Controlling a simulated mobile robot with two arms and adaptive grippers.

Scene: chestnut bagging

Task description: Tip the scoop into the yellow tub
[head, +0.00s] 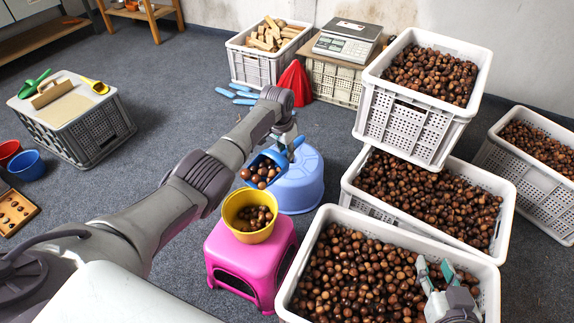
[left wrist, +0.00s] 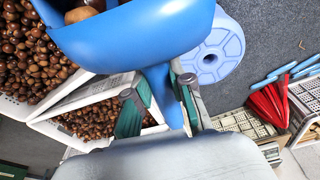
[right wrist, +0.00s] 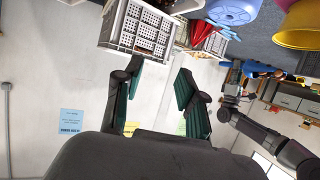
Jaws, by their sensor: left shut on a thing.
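A blue scoop (head: 272,162) with several chestnuts in it is held in my left gripper (head: 290,140). The scoop also fills the top of the left wrist view (left wrist: 150,35), where the fingers close around its handle. In the head view the scoop is just above and behind the yellow tub (head: 243,233), tilted toward it. The tub stands on a pink stool (head: 246,262) and holds some chestnuts. My right gripper (head: 436,276) is open and empty over the front crate of chestnuts. Its two fingers also show apart in the right wrist view (right wrist: 158,95).
A blue stool (head: 300,185) stands behind the pink one. Chestnut crates (head: 330,215) fill the right side, one stacked on another. A red cone (head: 296,82) and a scale (head: 348,42) are at the back. A crate with a green scoop (head: 36,82) is at left.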

